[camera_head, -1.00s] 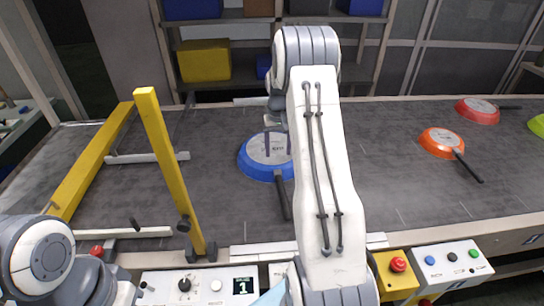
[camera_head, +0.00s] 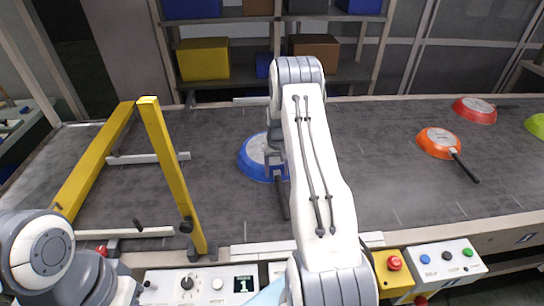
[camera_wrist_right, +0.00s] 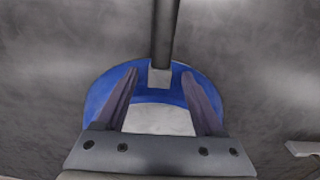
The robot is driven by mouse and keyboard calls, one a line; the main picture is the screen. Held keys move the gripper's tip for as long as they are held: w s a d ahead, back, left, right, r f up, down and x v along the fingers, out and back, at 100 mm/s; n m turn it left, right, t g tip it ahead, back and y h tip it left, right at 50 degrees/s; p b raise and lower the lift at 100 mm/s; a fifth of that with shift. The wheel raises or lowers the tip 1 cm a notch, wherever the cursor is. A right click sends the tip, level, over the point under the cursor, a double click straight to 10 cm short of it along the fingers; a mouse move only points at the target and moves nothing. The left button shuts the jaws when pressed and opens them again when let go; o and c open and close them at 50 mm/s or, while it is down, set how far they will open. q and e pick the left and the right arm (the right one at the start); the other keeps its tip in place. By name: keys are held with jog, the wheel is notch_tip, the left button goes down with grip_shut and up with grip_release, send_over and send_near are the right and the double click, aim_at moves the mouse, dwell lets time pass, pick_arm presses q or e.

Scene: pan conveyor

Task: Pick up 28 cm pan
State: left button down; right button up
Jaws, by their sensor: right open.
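A blue pan (camera_head: 250,163) lies upside down on the grey conveyor belt, its pale base facing up and its dark handle (camera_head: 282,198) pointing toward me. My right gripper (camera_head: 277,165) points down over this pan, near its handle side, and hides part of it. In the right wrist view, the open fingers (camera_wrist_right: 158,85) span the blue pan (camera_wrist_right: 100,95) on either side of the handle root (camera_wrist_right: 160,78). I cannot tell whether they touch it. Any size marking is too small to read. My left gripper is out of view.
An orange pan (camera_head: 432,140), a red pan (camera_head: 470,112) and a green pan (camera_head: 538,126) lie to the right. A yellow frame (camera_head: 172,165) stands left of the blue pan. Control boxes (camera_head: 447,261) line the front edge. Bare belt (camera_head: 375,160) lies right of my arm.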

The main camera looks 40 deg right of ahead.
grip_shut()
jog(key=shift+w+r, duration=0.1)
jog(key=shift+w, duration=0.05)
dwell(1.0)
